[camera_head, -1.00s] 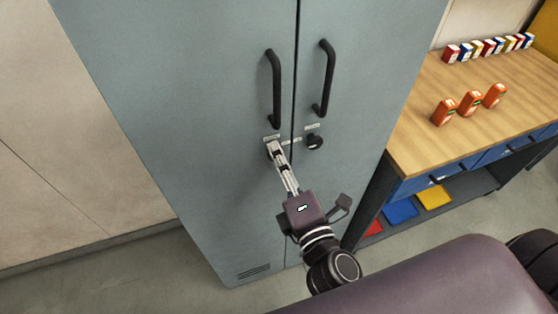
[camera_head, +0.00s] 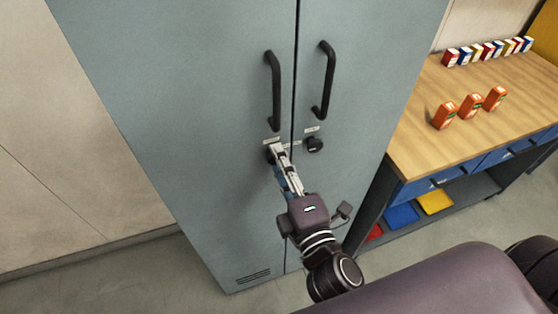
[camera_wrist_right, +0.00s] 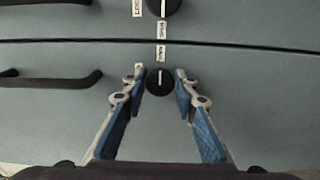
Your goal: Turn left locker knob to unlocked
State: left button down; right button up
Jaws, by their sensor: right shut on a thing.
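The grey-blue locker (camera_head: 190,90) stands in front of me with both doors closed. The round black left knob (camera_wrist_right: 160,82) sits between the fingertips of my right gripper (camera_wrist_right: 160,77) in the right wrist view, and the gripper is shut on it. A white pointer line shows on the knob, lying up and down in that view. In the head view my right gripper (camera_head: 276,150) mostly covers this knob. The right knob (camera_head: 315,145) is uncovered on the other door, with small white labels near it. My left gripper is not in view.
Two black door handles (camera_head: 274,90) and (camera_head: 324,80) rise above the knobs. To the right stands a wooden workbench (camera_head: 420,140) with orange containers (camera_head: 470,106) and a row of small boxes (camera_head: 488,50). Floor is clear left of the locker.

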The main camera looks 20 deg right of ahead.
jog(key=o, duration=1.2)
jog(key=shift+c, duration=0.2)
jog(key=s+n+p, duration=0.5)
jog(key=s+n, duration=0.3)
jog(key=n, duration=1)
notch_tip(320, 180, down, 29)
jog(key=s+d+m+g+b, duration=0.2)
jog(key=d+m+g+b, duration=0.1)
jog(key=m+g, duration=0.3)
jog(key=shift+s+f+m+h, duration=0.2)
jog(key=shift+m+h, duration=0.1)
jog(key=shift+m, duration=0.9)
